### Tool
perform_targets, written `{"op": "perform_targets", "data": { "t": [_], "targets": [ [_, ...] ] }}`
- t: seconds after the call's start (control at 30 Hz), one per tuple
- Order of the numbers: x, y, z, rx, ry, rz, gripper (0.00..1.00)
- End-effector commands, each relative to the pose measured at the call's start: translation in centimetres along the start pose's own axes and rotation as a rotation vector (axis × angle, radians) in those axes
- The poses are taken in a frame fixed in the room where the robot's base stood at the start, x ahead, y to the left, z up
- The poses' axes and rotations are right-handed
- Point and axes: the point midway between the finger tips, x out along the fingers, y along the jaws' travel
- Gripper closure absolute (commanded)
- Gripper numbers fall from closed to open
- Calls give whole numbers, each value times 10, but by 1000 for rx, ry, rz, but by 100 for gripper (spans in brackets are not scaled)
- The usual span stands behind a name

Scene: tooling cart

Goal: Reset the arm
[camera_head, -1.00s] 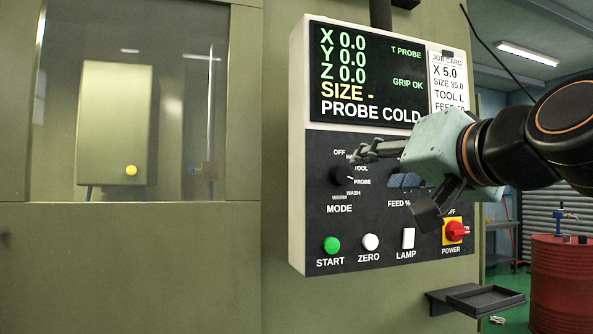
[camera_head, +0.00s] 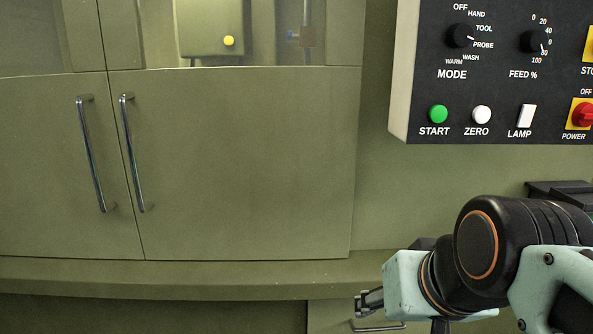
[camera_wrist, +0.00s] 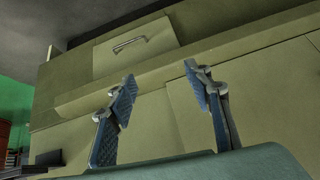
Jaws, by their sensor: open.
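My gripper (camera_head: 366,303) is at the lower right of the head view, below the control panel and in front of the green machine's lower front. Its fingers point left and hold nothing. In the wrist view my gripper (camera_wrist: 160,85) shows two blue-padded fingers spread apart with an empty gap between them. Behind the fingers are the machine's green panels (camera_wrist: 230,60). Nothing touches the fingers in either view.
The control panel (camera_head: 487,100) hangs at the upper right with its knobs and buttons. Two cabinet doors with handles (camera_head: 92,155) are at left. A ledge (camera_head: 200,279) runs below them. A dark tray (camera_head: 560,187) sits at the right.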

Motion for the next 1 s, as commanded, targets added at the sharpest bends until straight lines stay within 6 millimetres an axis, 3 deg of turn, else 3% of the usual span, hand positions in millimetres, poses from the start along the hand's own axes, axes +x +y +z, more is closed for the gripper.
{"op": "perform_targets", "data": {
  "t": [0.03,0.1,0.13,0.2,0.8,1.0],
  "targets": [
    [13,2,32,-33,-74,28,54],
    [27,7,75,-77,-171,69,54],
    [8,4,53,-69,-149,62,54],
    [-8,2,40,-67,-144,60,54],
    [-128,-10,-49,-65,-142,57,54],
    [-151,-13,-66,-65,-142,57,54]
  ]
}}
